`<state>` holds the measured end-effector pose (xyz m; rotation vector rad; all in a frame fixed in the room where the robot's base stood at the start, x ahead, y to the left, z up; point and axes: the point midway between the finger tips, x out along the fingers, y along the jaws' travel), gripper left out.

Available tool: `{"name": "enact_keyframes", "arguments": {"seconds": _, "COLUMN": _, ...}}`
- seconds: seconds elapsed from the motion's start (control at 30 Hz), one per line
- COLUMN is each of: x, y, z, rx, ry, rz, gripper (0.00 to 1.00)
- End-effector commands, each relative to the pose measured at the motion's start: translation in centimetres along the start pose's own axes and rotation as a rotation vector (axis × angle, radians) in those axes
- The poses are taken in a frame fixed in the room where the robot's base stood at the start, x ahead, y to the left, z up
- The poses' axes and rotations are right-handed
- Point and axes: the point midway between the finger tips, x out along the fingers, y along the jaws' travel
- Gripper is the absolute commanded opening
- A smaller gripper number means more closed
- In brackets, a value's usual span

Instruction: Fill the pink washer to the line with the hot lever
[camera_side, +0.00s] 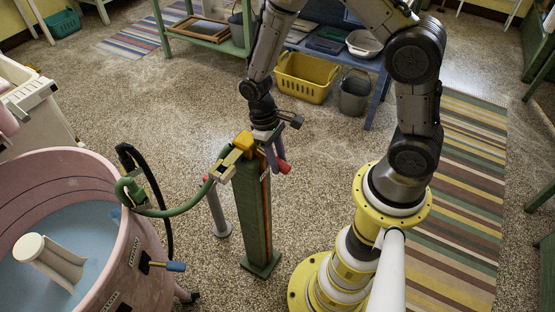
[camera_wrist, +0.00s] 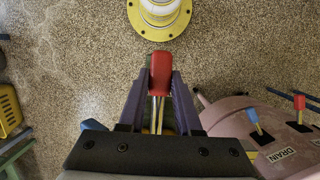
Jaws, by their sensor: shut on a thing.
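The pink washer (camera_side: 150,262) stands at the left in the side view, with pale blue water (camera_side: 95,222) and a white agitator (camera_side: 48,258) inside. Faint dark lines run along its inner wall; I cannot read the water level against them exactly. A green post (camera_side: 252,205) carries a yellow valve body, and a green hose (camera_side: 182,211) runs from it to the washer rim. My gripper (camera_side: 274,152) is at the top of this post. In the wrist view its purple fingers are shut on the red-handled lever (camera_wrist: 160,70).
The washer carries a blue-handled lever (camera_side: 172,266) by a DRAIN label (camera_wrist: 282,156) and another red-tipped lever (camera_wrist: 299,104). A grey post (camera_side: 217,212) stands beside the green one. A yellow basket (camera_side: 303,78) and grey bucket (camera_side: 354,94) sit behind.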

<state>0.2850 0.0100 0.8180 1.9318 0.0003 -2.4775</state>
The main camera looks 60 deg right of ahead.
Motion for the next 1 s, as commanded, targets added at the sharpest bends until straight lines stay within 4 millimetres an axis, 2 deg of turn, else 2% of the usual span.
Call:
{"name": "enact_keyframes", "arguments": {"seconds": 0.1, "x": 0.0, "y": 0.0, "z": 0.0, "rx": 0.001, "ry": 0.001, "rz": 0.000, "gripper": 0.00}}
{"name": "enact_keyframes", "arguments": {"seconds": 0.13, "x": 0.0, "y": 0.0, "z": 0.0, "rx": 0.000, "ry": 0.001, "rz": 0.000, "gripper": 0.38}}
{"name": "enact_keyframes", "arguments": {"seconds": 0.27, "x": 0.0, "y": 0.0, "z": 0.0, "rx": 0.000, "ry": 0.001, "rz": 0.000, "gripper": 0.61}}
{"name": "enact_keyframes", "arguments": {"seconds": 0.67, "x": -0.6, "y": 0.0, "z": -0.1, "rx": 0.000, "ry": 0.004, "rz": 0.000, "gripper": 0.62}}
{"name": "enact_keyframes", "arguments": {"seconds": 0.77, "x": -1.9, "y": 0.0, "z": -0.1, "rx": 0.000, "ry": 0.007, "rz": 0.000, "gripper": 0.62}}
{"name": "enact_keyframes", "arguments": {"seconds": 1.0, "x": -7.0, "y": 0.0, "z": -0.1, "rx": 0.000, "ry": 0.009, "rz": 0.000, "gripper": 0.62}}
